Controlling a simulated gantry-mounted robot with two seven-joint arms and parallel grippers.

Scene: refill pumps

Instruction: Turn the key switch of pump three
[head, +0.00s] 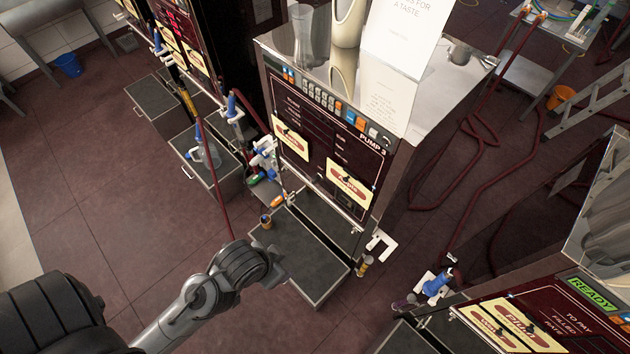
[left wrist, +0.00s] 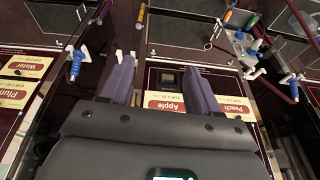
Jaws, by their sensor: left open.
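Pump three (head: 374,160) stands in the middle of the head view, marked PUMP 3. Its front panel has two cream labels; the nearer one (head: 351,184) reads Apple in the left wrist view (left wrist: 166,104), where the pump appears upside down. My right gripper is not in view.
A dark drawer unit (head: 285,262) stands below pump three's front. Blue-and-white nozzles (head: 262,158) hang at its left edge; a white bracket (head: 380,242) juts out at its lower right. Another pump (head: 545,318) is at lower right. Red hoses (head: 470,180) lie on the floor behind.

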